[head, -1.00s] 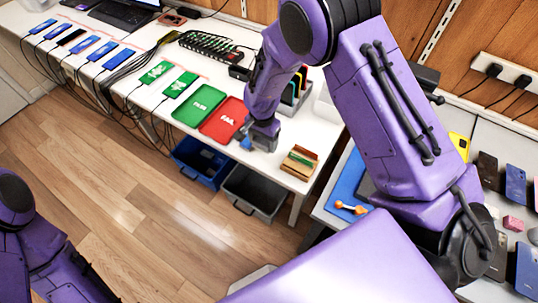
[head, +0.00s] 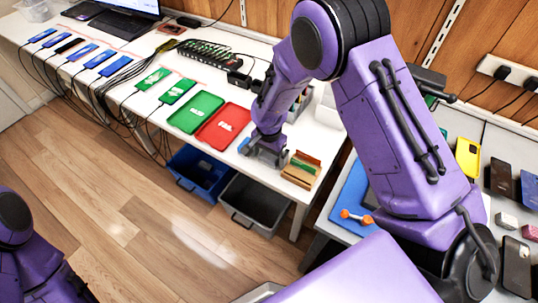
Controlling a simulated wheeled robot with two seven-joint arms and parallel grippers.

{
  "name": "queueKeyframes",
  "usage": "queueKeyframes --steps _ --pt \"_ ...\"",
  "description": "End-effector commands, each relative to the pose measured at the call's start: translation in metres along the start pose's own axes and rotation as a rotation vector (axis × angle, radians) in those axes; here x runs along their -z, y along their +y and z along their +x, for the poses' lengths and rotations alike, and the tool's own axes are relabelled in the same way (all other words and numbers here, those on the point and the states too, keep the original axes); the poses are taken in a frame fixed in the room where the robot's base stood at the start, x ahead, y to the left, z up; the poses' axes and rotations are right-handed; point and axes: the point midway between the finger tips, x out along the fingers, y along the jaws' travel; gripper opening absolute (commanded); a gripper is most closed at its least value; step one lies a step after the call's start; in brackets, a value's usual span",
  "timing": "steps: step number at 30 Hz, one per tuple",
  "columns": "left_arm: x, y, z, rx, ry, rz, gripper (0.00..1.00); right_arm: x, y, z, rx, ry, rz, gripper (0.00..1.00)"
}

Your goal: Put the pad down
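My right gripper (head: 265,155) is low over the white table, between the red tray (head: 222,128) and the small cardboard box (head: 301,170). Its grey fingers look spread apart, and I see nothing held between them. A small blue piece (head: 243,145), possibly the pad, shows at the left side of the gripper, close to the table top. It is too small to tell whether it touches a finger. My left arm shows at the lower left, with its gripper out of view.
A green tray (head: 195,112) lies left of the red one. Several cabled phones lie farther left. A blue bin (head: 203,172) and a grey bin (head: 254,203) stand under the table edge. More phones and an orange-ended tool (head: 356,216) lie on the right-hand bench.

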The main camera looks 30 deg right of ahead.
Motion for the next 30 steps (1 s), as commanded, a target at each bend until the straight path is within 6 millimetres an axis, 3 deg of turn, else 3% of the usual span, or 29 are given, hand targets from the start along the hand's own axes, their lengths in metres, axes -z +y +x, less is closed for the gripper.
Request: queueKeyframes --steps 7,10,21,25,30 --pt "0.000 0.000 0.000 0.000 0.000 0.000 0.43 0.000 0.000 -0.001 0.000 0.000 0.000 0.95" --pt "0.000 0.000 0.000 0.000 0.000 0.000 0.43 0.000 -0.001 -0.011 0.002 0.001 0.000 0.95" --pt "0.000 0.000 0.000 0.000 0.000 0.000 0.43 0.000 -0.001 -0.100 0.004 0.003 -0.001 0.95" --pt "0.000 0.000 -0.001 0.000 0.000 0.000 0.43 0.000 0.000 -0.118 0.001 0.001 0.000 0.95" --pt "0.000 0.000 -0.001 0.000 0.000 0.000 0.43 0.000 0.000 -0.124 0.000 0.000 0.000 0.95"
